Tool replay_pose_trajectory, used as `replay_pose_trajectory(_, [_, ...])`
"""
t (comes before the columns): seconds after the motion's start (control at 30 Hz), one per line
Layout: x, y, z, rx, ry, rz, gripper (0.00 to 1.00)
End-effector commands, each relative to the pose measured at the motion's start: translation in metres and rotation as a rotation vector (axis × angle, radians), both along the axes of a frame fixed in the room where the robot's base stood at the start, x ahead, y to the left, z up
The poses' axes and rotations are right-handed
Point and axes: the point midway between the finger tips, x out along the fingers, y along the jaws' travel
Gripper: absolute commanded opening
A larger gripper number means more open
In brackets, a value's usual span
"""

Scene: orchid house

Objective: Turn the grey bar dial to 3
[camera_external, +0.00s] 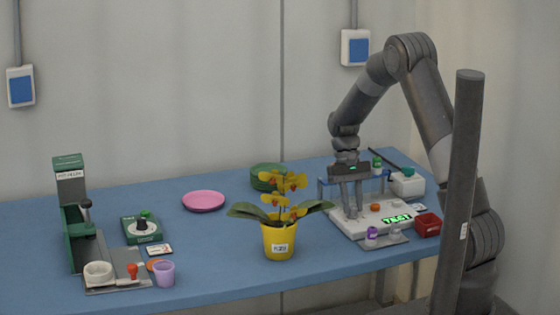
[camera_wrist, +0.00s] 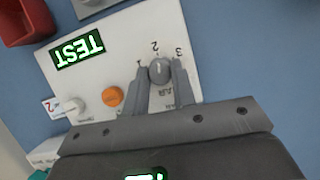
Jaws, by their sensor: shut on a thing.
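The grey bar dial (camera_wrist: 159,70) sits on a white panel (camera_wrist: 122,35) in the wrist view, with the marks 1, 2 and 3 around its far side. Its bar appears to point near the 2, though the exact angle is hard to tell. My gripper (camera_wrist: 160,78) is shut on the dial, one finger on each side. In the external view my gripper (camera_external: 352,213) reaches down onto the white panel (camera_external: 372,222), and its fingers hide the dial. A green display on the panel reads TEST (camera_wrist: 77,47).
An orange knob (camera_wrist: 112,96) and a pale knob (camera_wrist: 80,97) are on the same panel. A red box (camera_external: 427,225) stands at its right. A yellow-potted orchid (camera_external: 279,241) stands left of the panel. A pink plate (camera_external: 204,201) and a green device (camera_external: 72,215) are farther left.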

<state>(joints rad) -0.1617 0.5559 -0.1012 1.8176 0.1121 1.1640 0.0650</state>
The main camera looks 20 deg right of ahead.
Motion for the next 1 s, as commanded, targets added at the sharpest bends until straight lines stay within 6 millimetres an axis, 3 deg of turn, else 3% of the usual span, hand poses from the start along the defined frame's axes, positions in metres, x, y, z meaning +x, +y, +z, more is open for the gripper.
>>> replay_pose_trajectory(0.6, [-0.0016,-0.0041,0.0001,-0.001,-0.001,-0.57,0.01])
replay_pose_trajectory(1.0, [-0.0025,-0.0042,-0.0001,0.0,0.0,-0.797,0.01])
